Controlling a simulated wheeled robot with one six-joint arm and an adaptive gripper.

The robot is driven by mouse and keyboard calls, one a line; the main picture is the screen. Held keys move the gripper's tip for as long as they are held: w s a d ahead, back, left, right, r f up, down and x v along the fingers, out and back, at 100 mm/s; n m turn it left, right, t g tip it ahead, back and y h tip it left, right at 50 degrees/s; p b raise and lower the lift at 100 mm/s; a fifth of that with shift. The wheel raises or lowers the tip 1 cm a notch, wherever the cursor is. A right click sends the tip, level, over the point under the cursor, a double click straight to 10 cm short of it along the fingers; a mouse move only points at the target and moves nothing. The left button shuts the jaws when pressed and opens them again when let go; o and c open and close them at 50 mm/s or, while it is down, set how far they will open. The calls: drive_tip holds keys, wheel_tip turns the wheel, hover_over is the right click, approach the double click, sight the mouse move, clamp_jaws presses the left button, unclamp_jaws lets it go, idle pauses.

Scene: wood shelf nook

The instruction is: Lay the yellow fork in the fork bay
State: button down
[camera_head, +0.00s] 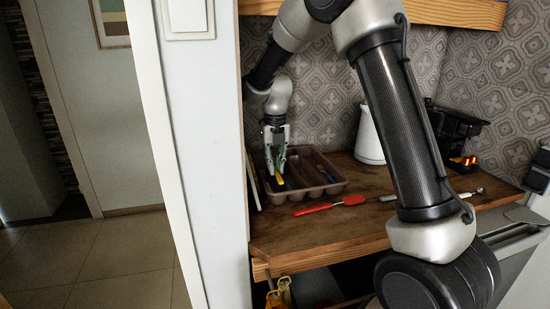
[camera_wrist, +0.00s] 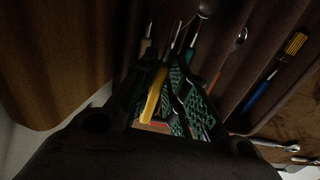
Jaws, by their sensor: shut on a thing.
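My gripper (camera_head: 277,160) reaches down over the left part of a brown cutlery tray (camera_head: 334,186) on the wooden shelf. Its fingers are shut on the yellow fork (camera_head: 279,179), of which only a short yellow part shows below the fingertips. In the wrist view the yellow fork (camera_wrist: 155,93) lies between the green-padded fingers of my gripper (camera_wrist: 168,92); its tines are hidden or too dark to make out. The tray (camera_wrist: 262,33) has several long bays divided by walls. I cannot tell which is the fork bay, or whether the fork touches the tray floor.
A blue-handled tool with a yellow end (camera_wrist: 272,78) lies in a tray bay, and a spoon (camera_wrist: 239,40) in another. A red spatula (camera_head: 340,203) lies in front of the tray. A white jug (camera_head: 368,137) and a black appliance (camera_head: 456,123) stand right. A wall edge is close left.

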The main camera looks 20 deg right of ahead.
drive_tip(key=shift+f, duration=0.45)
drive_tip(key=c, duration=1.3)
unclamp_jaws()
drive_tip(key=shift+c, duration=0.2)
wheel_tip(320, 180, up, 12)
